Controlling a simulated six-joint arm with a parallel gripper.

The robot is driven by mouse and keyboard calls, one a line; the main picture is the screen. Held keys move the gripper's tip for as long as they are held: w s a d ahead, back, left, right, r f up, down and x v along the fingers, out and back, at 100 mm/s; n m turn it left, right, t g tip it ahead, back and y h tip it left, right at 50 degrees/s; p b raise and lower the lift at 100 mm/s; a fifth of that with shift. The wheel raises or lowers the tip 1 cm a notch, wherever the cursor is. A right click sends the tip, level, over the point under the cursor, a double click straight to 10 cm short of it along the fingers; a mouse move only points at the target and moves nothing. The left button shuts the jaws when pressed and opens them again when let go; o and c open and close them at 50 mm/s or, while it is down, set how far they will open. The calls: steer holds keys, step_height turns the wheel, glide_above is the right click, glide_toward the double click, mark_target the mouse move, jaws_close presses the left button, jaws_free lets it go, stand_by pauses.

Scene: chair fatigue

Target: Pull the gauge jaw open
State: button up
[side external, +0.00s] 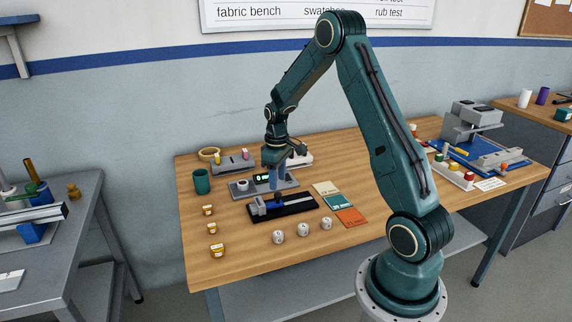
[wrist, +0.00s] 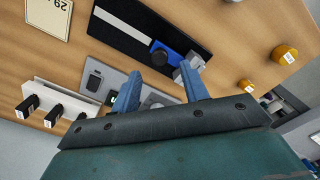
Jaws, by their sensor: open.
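The gauge (side external: 300,208) is a long black base on the wooden table, with a pale strip along it. It also shows at the top of the wrist view (wrist: 180,18). Near one end sit a blue sliding jaw (wrist: 170,50) with a dark round knob and, beside it, a grey block (wrist: 191,66); the space between them looks small. My gripper (wrist: 163,82) is open, its two blue fingers apart with nothing between them. In the side view my gripper (side external: 276,176) hangs pointing down above the table near the gauge's back edge. Whether it touches anything cannot be told.
A grey plate with a small display (side external: 262,178) lies behind the gauge, partly hidden by my gripper. Several white cylinders (side external: 303,230) stand in front.

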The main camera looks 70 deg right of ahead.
mark_target(278, 194)
steer(key=shift+f, duration=2.5)
jaws_close()
